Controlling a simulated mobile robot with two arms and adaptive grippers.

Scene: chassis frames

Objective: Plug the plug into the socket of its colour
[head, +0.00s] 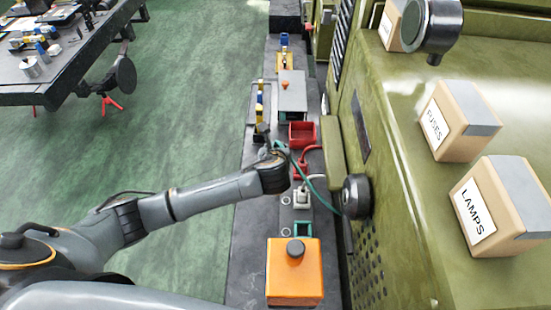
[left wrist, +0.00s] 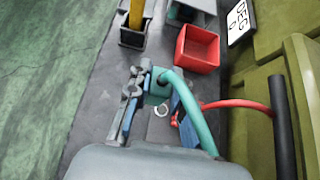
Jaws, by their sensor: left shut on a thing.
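My left gripper (head: 272,149) is above the dark bench strip, shut on a teal plug. In the left wrist view the plug (left wrist: 157,84) sits between the fingers, and its thick teal cable (left wrist: 191,104) curves away. In the head view this cable (head: 321,196) runs down to the green machine's side; the arm mostly hides the plug. A teal-rimmed socket (head: 303,230) lies nearer me, apart from the gripper. A pale plug (head: 302,197) with a pale cable stands between them. A red plug or socket (head: 299,171) with a red cable is just right of the gripper. My right gripper is not in view.
An orange box (head: 293,285) with a dark knob stands just in front of the teal socket. A red bin (head: 302,134) and a grey box (head: 292,95) stand behind. The green machine (head: 400,180) walls the right side. The green floor (head: 180,110) at left is open.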

